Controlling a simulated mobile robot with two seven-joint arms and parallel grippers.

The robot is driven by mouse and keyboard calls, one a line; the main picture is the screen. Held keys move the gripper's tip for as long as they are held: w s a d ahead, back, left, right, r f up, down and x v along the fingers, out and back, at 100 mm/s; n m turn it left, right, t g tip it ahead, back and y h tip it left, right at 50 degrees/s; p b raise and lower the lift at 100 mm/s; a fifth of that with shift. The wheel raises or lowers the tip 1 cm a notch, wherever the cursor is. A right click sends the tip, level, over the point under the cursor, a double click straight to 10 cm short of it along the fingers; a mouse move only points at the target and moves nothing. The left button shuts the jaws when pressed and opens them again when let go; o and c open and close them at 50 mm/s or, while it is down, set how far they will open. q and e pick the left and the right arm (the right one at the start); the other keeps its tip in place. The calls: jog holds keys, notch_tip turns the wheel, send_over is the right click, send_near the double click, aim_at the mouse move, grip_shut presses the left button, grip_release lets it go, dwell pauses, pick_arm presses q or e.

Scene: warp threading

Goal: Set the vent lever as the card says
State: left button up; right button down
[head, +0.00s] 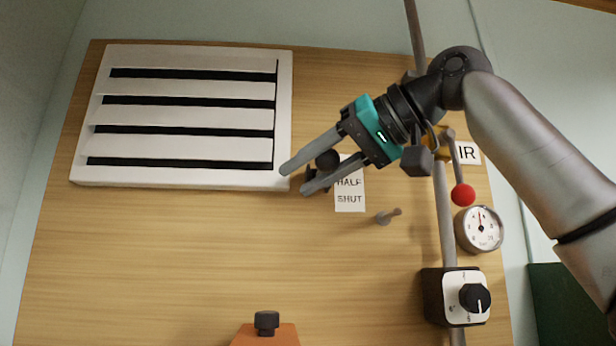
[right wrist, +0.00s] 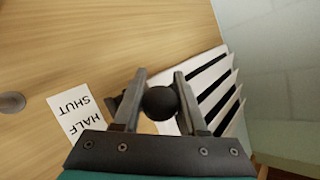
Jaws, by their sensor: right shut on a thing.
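The white vent (head: 185,180) has several slats with dark open gaps between them and is fixed on the wooden board. The vent lever's black ball knob (head: 327,159) is at the vent's lower right. My right gripper (head: 296,181) is shut on this knob; the right wrist view shows the knob (right wrist: 160,103) between the two fingers. The lever's stem is mostly hidden. The white card (head: 349,199) lies just right of the fingers and reads "HALF SHUT"; its top is partly covered by the gripper. The card also shows in the right wrist view (right wrist: 73,107). My left gripper is out of view.
A grey peg (head: 386,217) sticks out right of the card. A red-knobbed lever (head: 463,194), a round gauge (head: 479,229) and a dial box (head: 456,298) line the pipe at right. An orange object (head: 266,335) with a black knob is at the bottom. The board's lower left is clear.

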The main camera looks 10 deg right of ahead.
jog(key=shift+s+r+m+g, duration=0.1)
jog(key=shift+r+m+g, duration=0.25)
jog(key=shift+g, duration=0.15)
jog(key=shift+r+h, duration=0.1)
jog(key=shift+h, duration=0.2)
jog(key=shift+c, duration=2.3)
grip_release()
jog(key=v, duration=1.5)
jog(key=shift+d, duration=0.15)
